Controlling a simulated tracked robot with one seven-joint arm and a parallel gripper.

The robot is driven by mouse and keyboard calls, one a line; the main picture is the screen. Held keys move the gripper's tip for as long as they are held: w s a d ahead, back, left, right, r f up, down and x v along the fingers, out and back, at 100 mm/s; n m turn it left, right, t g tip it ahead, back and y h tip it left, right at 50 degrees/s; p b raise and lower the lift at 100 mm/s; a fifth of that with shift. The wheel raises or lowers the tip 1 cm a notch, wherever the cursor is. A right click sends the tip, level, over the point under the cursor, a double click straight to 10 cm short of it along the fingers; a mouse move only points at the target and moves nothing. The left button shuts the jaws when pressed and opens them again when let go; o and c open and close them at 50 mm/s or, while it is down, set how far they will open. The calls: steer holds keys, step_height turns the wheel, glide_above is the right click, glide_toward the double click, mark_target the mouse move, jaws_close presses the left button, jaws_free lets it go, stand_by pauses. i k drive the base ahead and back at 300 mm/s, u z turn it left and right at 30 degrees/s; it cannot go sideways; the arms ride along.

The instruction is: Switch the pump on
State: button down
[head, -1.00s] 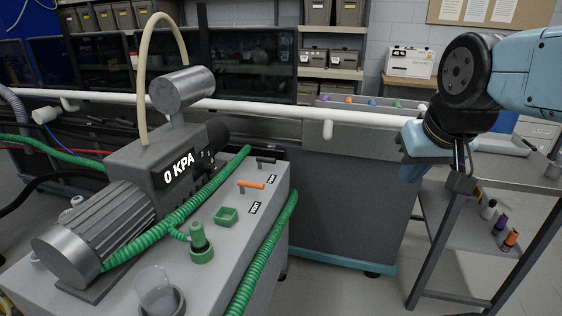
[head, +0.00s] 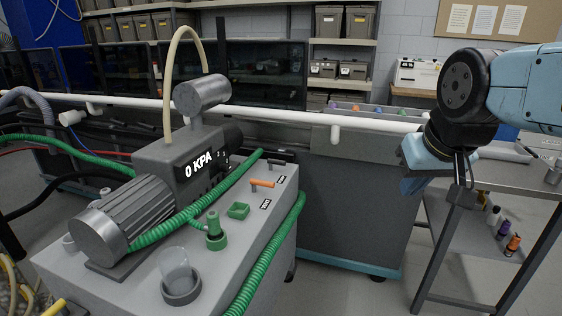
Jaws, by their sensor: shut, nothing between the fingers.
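The pump (head: 128,215) is a ribbed grey motor with a metal cylinder (head: 202,94) on top, standing on a grey cart (head: 105,278) at the left. Its display (head: 199,165) reads 0 KPA. Small dark controls (head: 222,162) sit on the pump's face beside the display, too small to read. My gripper (head: 462,196) hangs at the right, pointing down, shut and empty, well apart from the pump.
Green ribbed hoses (head: 266,260) run over the cart. A clear cup (head: 175,268) stands near its front. A white pipe (head: 300,117) crosses behind. A grey side table (head: 510,178) with small bottles (head: 512,244) on its lower shelf is at the right.

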mark_target(272, 162)
steer(key=u, duration=0.1)
steer(key=i, duration=0.95)
steer(key=z, duration=0.1)
